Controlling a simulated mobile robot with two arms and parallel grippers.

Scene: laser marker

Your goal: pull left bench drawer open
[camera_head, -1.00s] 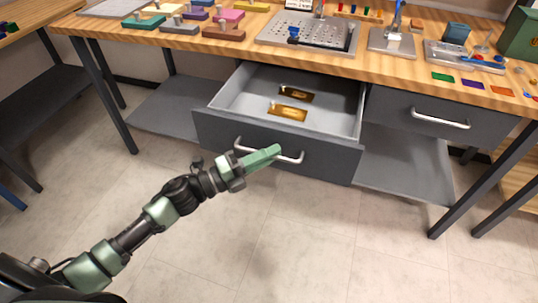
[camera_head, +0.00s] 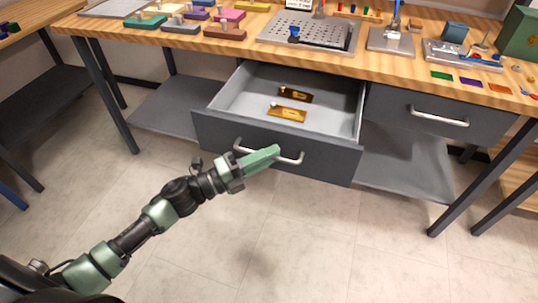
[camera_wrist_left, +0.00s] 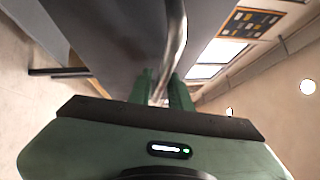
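The left bench drawer (camera_head: 335,163) is grey and stands pulled well out from under the wooden bench top. Its inside is visible, with two brass-coloured plates (camera_head: 288,114) on its floor. My left gripper (camera_head: 268,153) is at the silver bar handle (camera_head: 291,160) on the drawer front. In the left wrist view, the handle (camera_wrist_left: 176,40) runs between the two green fingers (camera_wrist_left: 161,88), which look closed around it. The fingers hide part of the handle. My right gripper is not in view.
A second drawer (camera_head: 445,117) on the right is closed. Grey lower shelves (camera_head: 405,170) flank the open drawer. The bench top (camera_head: 385,70) carries a perforated plate (camera_head: 310,34), coloured blocks and small tools. The floor (camera_head: 300,235) in front is clear.

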